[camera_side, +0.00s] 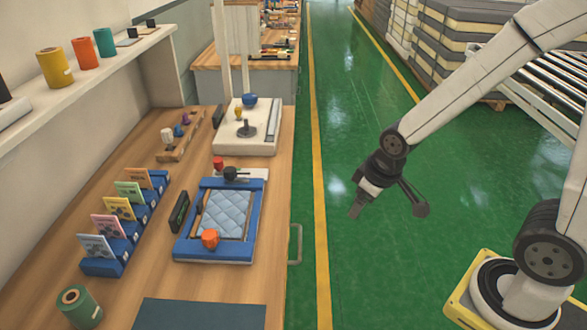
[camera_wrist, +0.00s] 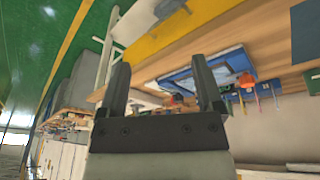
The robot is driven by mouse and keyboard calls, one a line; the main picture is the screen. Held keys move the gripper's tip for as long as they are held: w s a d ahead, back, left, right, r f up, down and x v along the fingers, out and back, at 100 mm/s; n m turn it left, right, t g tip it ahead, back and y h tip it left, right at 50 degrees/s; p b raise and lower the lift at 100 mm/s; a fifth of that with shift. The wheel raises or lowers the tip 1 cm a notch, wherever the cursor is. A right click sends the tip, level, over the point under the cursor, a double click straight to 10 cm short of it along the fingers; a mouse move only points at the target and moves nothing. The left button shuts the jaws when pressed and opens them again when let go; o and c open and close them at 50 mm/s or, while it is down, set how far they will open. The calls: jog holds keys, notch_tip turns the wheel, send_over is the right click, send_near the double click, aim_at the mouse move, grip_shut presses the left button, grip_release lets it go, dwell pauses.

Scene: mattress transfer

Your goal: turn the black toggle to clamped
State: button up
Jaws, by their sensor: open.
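The black toggle (camera_side: 231,173) sits on a small pale plate at the back edge of the blue frame on the wooden bench. A quilted light-blue pad (camera_side: 225,214) lies inside the blue frame (camera_side: 182,248), with an orange knob (camera_side: 210,238) at its front. My gripper (camera_side: 388,210) is open and empty, over the green floor to the right of the bench and well apart from the toggle. In the wrist view its two dark fingers (camera_wrist: 160,80) stand apart. The blue frame (camera_wrist: 232,64) shows beyond the right finger; I cannot make out the toggle clearly there.
A red knob (camera_side: 218,162) stands beside the toggle. A white fixture (camera_side: 262,147) with a lever and blue ball is behind. A card rack (camera_side: 104,268), a green roll (camera_side: 79,306) and a dark mat (camera_side: 200,315) also occupy the bench. Floor between arm and bench is clear.

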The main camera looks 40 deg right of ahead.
jog(key=w+d+n+t, duration=0.1)
jog(key=w+n+t, duration=0.2)
jog(key=w+n, duration=0.65)
jog(key=n+t+y, duration=0.5)
jog(key=n+y, duration=0.2)
jog(key=n, duration=2.1)
send_near(232, 170)
jog(key=shift+w+a+f, duration=0.1)
jog(key=shift+w, duration=0.4)
jog(key=shift+w+a+f, duration=0.1)
jog(key=shift+w, duration=0.4)
jog(key=n, duration=0.2)
jog(key=f+n, duration=0.1)
jog(key=shift+w+a+f+n+y, duration=0.1)
jog(key=shift+w+a+n+y, duration=0.2)
jog(key=shift+a+n, duration=0.1)
jog(key=shift+w+a, duration=0.1)
jog(key=shift+w, duration=0.1)
jog(key=shift+x, duration=3.65)
